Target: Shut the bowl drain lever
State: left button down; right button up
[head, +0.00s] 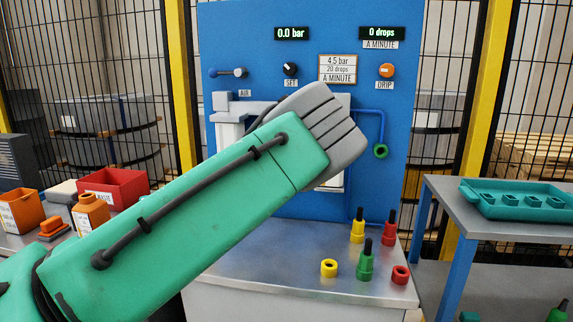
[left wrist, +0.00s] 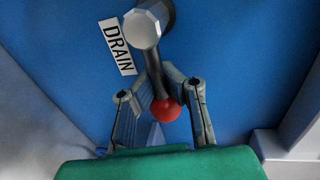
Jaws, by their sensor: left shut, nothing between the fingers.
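The drain lever shows in the left wrist view as a dark stem with a red knob (left wrist: 167,110), hanging from a silver hex pivot (left wrist: 142,29) on the blue panel. A DRAIN label (left wrist: 118,48) is left of it. My left gripper (left wrist: 158,76) is shut at the lever, its finger links on either side of the stem and knob. I cannot tell whether they touch it. In the head view my green left arm crosses the blue panel (head: 235,45) and hides the lever, the bowl and the gripper. My right gripper is not in view.
The panel displays read 0.0 bar and 0 drops. Yellow, green and red fittings, including a green one (head: 366,262), stand on the metal bench (head: 300,290). A red bin (head: 115,187) is at left, a teal tray (head: 480,212) at right.

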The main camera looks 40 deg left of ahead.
pick_arm(q)
jog(key=shift+d+f, duration=0.3)
jog(key=shift+f, duration=0.35)
jog(key=c, duration=1.9)
grip_release()
jog(key=shift+s, duration=0.1)
jog(key=o, duration=0.3)
jog(key=shift+r, duration=0.2)
jog(key=shift+o, duration=0.2)
jog(key=shift+d+r, duration=0.3)
jog(key=shift+r, duration=0.05)
jog(key=v, duration=1.1)
jog(key=shift+s, duration=0.3)
jog(key=shift+d, duration=0.25)
